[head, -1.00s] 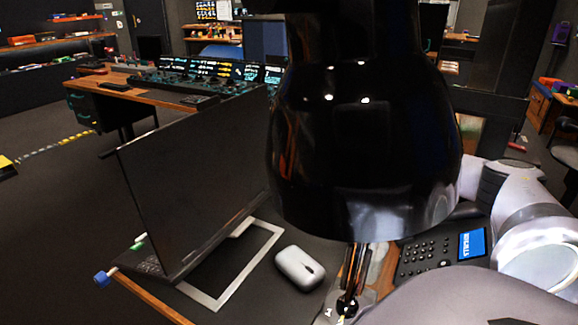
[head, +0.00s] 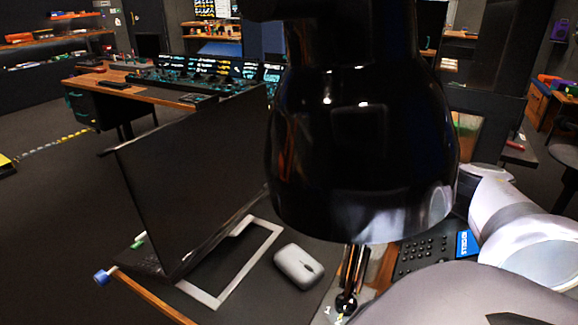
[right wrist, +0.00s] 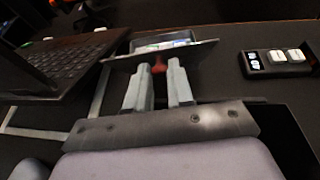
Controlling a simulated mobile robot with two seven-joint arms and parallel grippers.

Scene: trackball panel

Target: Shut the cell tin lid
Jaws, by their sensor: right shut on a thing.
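The tin (right wrist: 163,43) shows in the right wrist view just beyond my fingers, with small green, blue and white things inside. Its grey lid (right wrist: 205,50) is a tilted plate at the near side of the tin, raised so that the inside shows. A red tab (right wrist: 159,66) on the lid sits between the fingertips of my right gripper (right wrist: 160,73), which is shut on it. In the head view a black lamp shade hides the tin and my right gripper; only my right arm shows at right. My left gripper is in neither view.
The black lamp shade (head: 365,150) fills the head view's centre.

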